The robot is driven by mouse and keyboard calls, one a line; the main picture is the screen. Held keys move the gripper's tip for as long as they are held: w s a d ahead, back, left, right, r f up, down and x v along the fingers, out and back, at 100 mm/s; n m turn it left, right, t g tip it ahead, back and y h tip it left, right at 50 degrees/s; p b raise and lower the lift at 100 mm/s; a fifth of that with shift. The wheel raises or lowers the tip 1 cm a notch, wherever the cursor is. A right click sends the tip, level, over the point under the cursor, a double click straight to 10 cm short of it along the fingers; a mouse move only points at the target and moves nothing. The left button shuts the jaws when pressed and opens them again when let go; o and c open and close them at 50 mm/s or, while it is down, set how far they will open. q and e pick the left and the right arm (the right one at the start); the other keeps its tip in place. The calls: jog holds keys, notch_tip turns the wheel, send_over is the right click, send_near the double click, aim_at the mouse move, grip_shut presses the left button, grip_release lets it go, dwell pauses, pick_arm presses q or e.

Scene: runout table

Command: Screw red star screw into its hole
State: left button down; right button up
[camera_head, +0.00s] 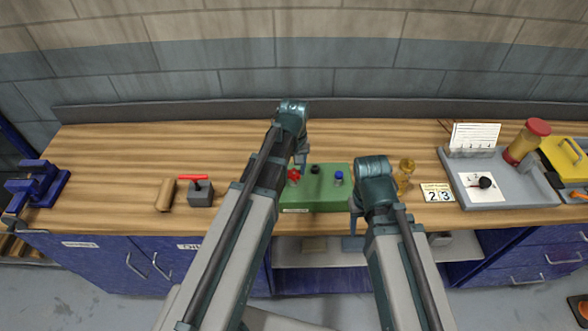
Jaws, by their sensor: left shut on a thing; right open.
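The red star screw (293,175) stands at the left side of the green block (318,199) on the wooden table. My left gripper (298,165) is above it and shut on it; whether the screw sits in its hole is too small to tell. A black knob (315,169) and a blue knob (338,177) are also on the green block. My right gripper (353,215) is open at the block's right front edge, partly hidden by its own arm.
Left of the block are a grey box with a red handle (200,192), a wooden piece (165,195) and a blue vise (40,185). To the right are an amber object (404,175), a number card (437,193) and a grey tray (520,186). The table behind is clear.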

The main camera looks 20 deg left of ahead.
pick_arm(q)
jog(key=m, duration=0.4)
jog(key=shift+m, duration=0.3)
jog(key=shift+c, duration=1.6)
grip_release()
jog(key=shift+r, duration=0.15)
notch_tip(320, 180, up, 6)
jog(key=p, duration=0.6)
jog(key=s+d+f+m+b, duration=0.2)
jog(key=s+d+f+b, duration=0.3)
jog(key=s, duration=0.2)
jog(key=s+d+f+m+y+b, duration=0.1)
jog(key=s+d+f+m+b, duration=0.2)
jog(key=s+d+f+b, duration=0.2)
jog(key=shift+s+d, duration=0.3)
jog(key=shift+s, duration=0.85)
